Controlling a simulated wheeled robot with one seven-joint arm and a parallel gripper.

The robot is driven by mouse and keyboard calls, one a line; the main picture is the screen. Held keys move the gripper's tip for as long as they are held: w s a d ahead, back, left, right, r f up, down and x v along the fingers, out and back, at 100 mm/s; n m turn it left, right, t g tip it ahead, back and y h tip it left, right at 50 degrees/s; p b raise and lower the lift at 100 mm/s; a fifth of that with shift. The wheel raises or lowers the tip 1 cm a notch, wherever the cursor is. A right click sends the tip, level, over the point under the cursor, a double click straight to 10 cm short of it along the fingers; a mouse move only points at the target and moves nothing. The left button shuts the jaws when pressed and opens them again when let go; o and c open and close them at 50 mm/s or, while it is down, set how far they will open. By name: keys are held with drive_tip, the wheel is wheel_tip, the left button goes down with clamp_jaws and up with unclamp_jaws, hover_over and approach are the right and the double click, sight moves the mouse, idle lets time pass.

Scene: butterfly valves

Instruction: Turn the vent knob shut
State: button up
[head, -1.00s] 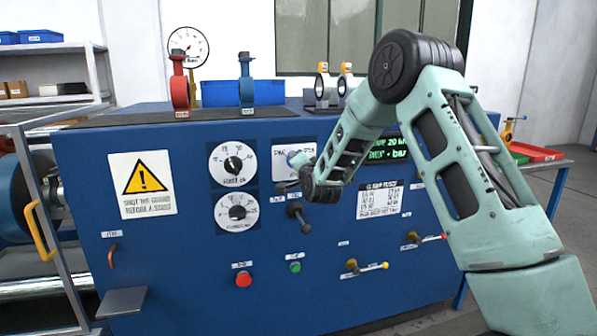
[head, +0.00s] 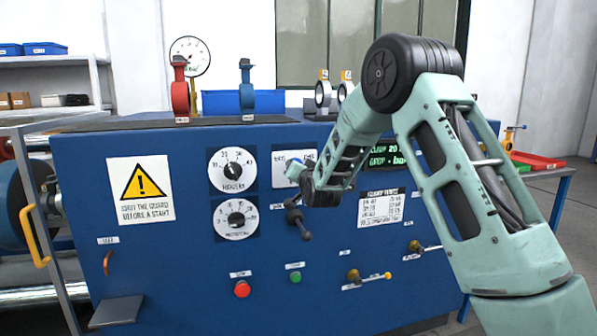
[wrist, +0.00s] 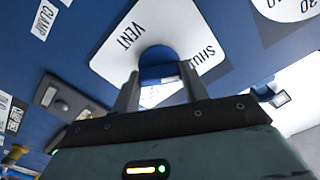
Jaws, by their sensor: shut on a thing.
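The vent knob (wrist: 158,62) is blue and stands out from a white plate (wrist: 112,45) lettered VENT and SHUT, on the blue panel. My gripper (wrist: 158,80) has one finger on each side of the knob and is shut on it. The fingers and the knob's own front hide part of the plate, so the knob's exact angle is hard to read. In the head view the white plate (head: 281,178) is right of the dials, with my gripper (head: 296,172) at its right part; the knob is mostly hidden there.
A dark lever (head: 298,218) sticks out just below my gripper. Two dials (head: 233,168) are to the left, and a green-lettered display (head: 388,157) is to the right behind my arm. A red button (head: 242,289), a green button (head: 295,277) and a yellow-tipped lever (head: 372,276) are lower down.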

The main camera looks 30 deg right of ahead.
drive_tip(key=shift+f, duration=0.15)
drive_tip(key=o, duration=1)
drive_tip(key=v, duration=1.7)
drive_tip(key=shift+s+b, duration=0.25)
drive_tip(key=shift+b, duration=0.05)
